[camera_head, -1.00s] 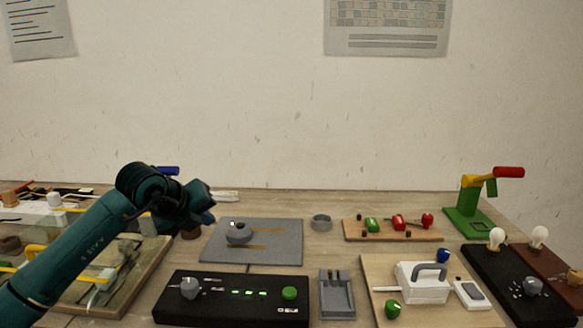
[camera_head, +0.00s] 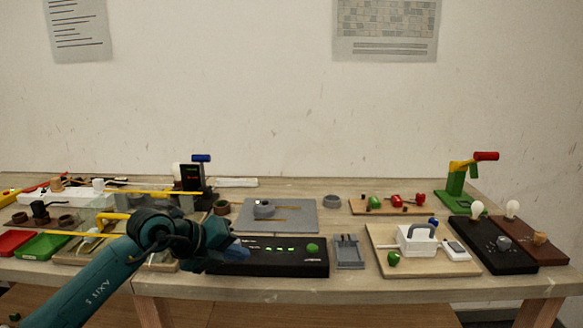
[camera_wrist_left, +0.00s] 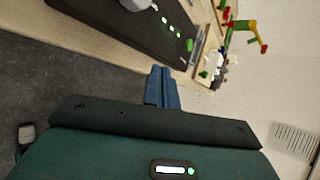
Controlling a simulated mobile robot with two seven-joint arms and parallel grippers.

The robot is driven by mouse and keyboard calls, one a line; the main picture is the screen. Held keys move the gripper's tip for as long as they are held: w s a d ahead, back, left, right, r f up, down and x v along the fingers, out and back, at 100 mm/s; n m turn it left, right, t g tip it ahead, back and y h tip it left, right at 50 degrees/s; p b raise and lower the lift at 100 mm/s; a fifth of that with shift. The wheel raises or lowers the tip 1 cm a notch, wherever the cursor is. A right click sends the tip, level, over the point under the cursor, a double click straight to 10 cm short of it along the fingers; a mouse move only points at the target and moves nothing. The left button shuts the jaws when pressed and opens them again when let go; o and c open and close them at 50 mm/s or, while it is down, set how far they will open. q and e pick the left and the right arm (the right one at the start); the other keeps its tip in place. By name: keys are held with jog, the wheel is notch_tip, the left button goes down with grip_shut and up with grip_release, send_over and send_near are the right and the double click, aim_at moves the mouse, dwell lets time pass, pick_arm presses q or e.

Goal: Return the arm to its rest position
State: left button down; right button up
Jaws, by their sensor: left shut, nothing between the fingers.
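My left gripper (camera_head: 243,252) comes in from the left in the head view. It is in front of the left end of the black control box (camera_head: 290,262) near the table's front edge, and covers that end. In the left wrist view its blue fingers (camera_wrist_left: 162,88) are together with nothing between them. The black box, with green lights and a green knob, also shows beyond the fingers in the wrist view (camera_wrist_left: 115,25). My right gripper is in neither view.
A grey plate (camera_head: 300,220) with a round knob lies behind the box. A grey tray (camera_head: 348,252), a wooden board (camera_head: 385,262) with a white handled block and dark lamp boards (camera_head: 490,255) stand to the right. A green-yellow-red crank (camera_head: 462,175) stands at the back right. The left side is crowded.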

pick_arm(q)
jog(key=s+d+n+t+h+p, duration=0.35)
jog(key=s+d+n+h, duration=0.45)
jog(key=s, duration=0.4)
jog(key=s+a+f+n+y+p, duration=0.2)
jog(key=s+a+f+n+y, duration=0.3)
jog(key=s+f+n, duration=0.4)
jog(key=s+a+f+n+y+p, duration=0.1)
jog(key=s+a+f+n+y, duration=0.5)
jog(key=f+n, duration=0.4)
jog(key=s+n+y, duration=0.1)
jog(key=s+n, duration=0.1)
jog(key=shift+s+f+p, duration=0.15)
jog(key=shift+s+p, duration=0.2)
jog(key=shift+s, duration=0.05)
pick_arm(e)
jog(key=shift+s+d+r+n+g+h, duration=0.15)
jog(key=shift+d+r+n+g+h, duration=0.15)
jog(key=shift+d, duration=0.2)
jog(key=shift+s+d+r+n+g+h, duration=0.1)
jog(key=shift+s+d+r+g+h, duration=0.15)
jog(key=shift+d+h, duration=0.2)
pick_arm(q)
jog(key=shift+a, duration=0.1)
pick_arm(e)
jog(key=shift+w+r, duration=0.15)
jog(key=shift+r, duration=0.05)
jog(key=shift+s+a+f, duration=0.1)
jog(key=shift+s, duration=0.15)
